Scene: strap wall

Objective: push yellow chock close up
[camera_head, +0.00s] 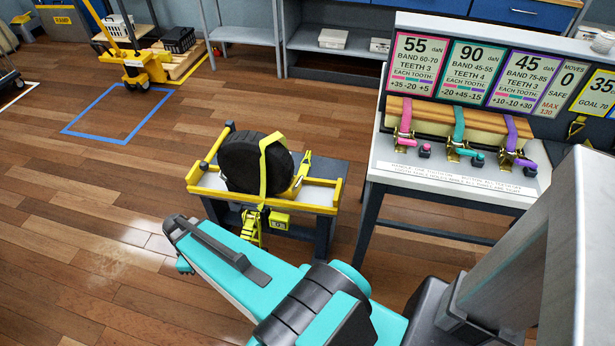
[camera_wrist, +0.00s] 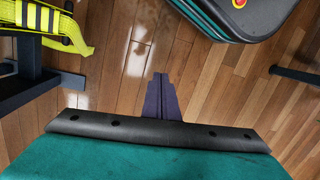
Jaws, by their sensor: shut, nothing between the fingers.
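A black tire (camera_head: 240,165) stands on a low stand with a yellow frame (camera_head: 228,195), held by a yellow strap (camera_head: 264,172). A yellow slanted piece (camera_head: 299,176) at the tire's right side looks like the chock; the strap partly covers it, and I cannot tell whether it touches the tire. Another yellow bar rises at the tire's left. My gripper (camera_wrist: 161,78) is shut and empty, pointing at bare wood floor in the wrist view. In the head view my teal arm reaches in front of the stand, and the fingers are hidden there.
A bench (camera_head: 450,185) with three coloured straps and number signs stands right of the stand. A yellow pallet truck (camera_head: 138,68) is at the back left. Folded yellow webbing (camera_wrist: 62,35) shows at the wrist view's left. Floor left of the stand is clear.

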